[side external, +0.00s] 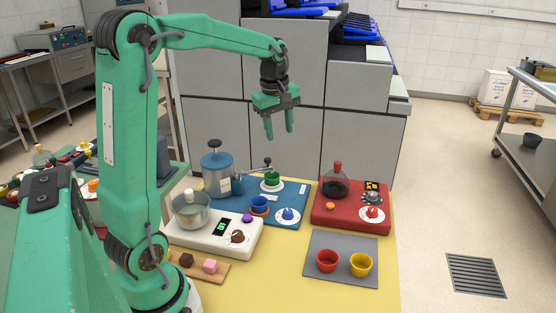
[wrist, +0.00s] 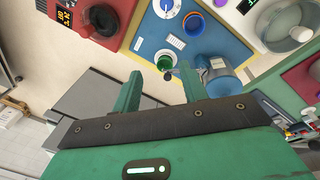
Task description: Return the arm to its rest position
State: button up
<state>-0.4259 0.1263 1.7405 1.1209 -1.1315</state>
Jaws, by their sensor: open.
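My gripper (side external: 279,125) hangs from my green arm above the back of the yellow table (side external: 285,270), pointing down. Its two green fingers are apart with nothing between them. In the wrist view my gripper (wrist: 162,92) is also open and empty. Below it, apart from the fingers, a green cup (side external: 271,179) sits on a white disc on the blue board (side external: 290,189). The green cup also shows in the wrist view (wrist: 166,60).
A blue pot (side external: 216,170), a white scale-like unit (side external: 213,236) with a steel pot, and a red unit (side external: 350,215) stand around. Red (side external: 327,261) and yellow (side external: 361,264) cups stand on a grey mat. Grey oven fronts (side external: 290,70) rise behind my gripper. Air around the fingers looks clear.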

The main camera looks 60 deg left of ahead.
jog(key=s+d+m+t, duration=0.4)
jog(key=s+d+m, duration=1.3)
jog(key=d, duration=0.1)
jog(key=shift+s+f+m+h, duration=0.15)
jog(key=shift+f+m+h, duration=0.1)
jog(key=shift+m+h, duration=0.15)
